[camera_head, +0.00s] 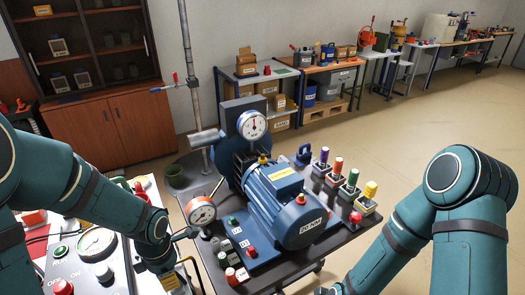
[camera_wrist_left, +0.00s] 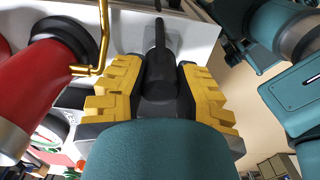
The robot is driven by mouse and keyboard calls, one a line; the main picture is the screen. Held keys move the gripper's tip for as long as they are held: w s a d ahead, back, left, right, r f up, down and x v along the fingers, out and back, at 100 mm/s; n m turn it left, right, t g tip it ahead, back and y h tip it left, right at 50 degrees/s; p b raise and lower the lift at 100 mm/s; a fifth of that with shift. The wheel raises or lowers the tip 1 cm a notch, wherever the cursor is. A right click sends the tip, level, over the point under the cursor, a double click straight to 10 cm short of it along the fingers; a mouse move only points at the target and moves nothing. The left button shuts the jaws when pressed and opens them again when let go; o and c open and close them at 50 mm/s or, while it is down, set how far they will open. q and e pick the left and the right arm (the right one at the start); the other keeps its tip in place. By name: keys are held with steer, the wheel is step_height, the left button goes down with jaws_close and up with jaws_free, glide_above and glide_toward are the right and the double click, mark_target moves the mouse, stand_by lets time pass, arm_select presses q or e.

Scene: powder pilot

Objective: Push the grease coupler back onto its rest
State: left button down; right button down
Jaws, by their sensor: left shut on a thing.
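My left gripper (camera_head: 172,281) is low in the head view, by the right edge of the control panel. In the left wrist view its yellow fingers (camera_wrist_left: 160,88) are shut on a black cylinder with a thin stem (camera_wrist_left: 160,68), which looks like the grease coupler. The stem points away from the gripper over a pale surface. A bent brass-coloured rod (camera_wrist_left: 103,40) stands just left of the fingers; I cannot tell whether it belongs to the rest. I cannot make out the rest itself. My right arm shows at the right, but its gripper is out of view.
A red cylinder with a black collar (camera_wrist_left: 42,85) is close left of the left gripper. The blue motor (camera_head: 285,205) and a dial gauge (camera_head: 201,211) stand right of it in the head view. The floor (camera_head: 430,125) beyond is clear.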

arm_select(q)
steer(key=shift+f+b, duration=0.4)
steer(key=shift+f, duration=0.05)
steer(key=c, duration=0.7)
jaws_free()
steer(key=shift+c, duration=1.6)
step_height(320, 180, up, 3)
steer(key=p, duration=0.2)
steer(key=shift+f+p, duration=0.15)
steer(key=shift+p, duration=0.15)
steer(key=shift+r+p, duration=2.15)
steer(key=shift+r, duration=0.05)
steer(key=shift+f, duration=0.1)
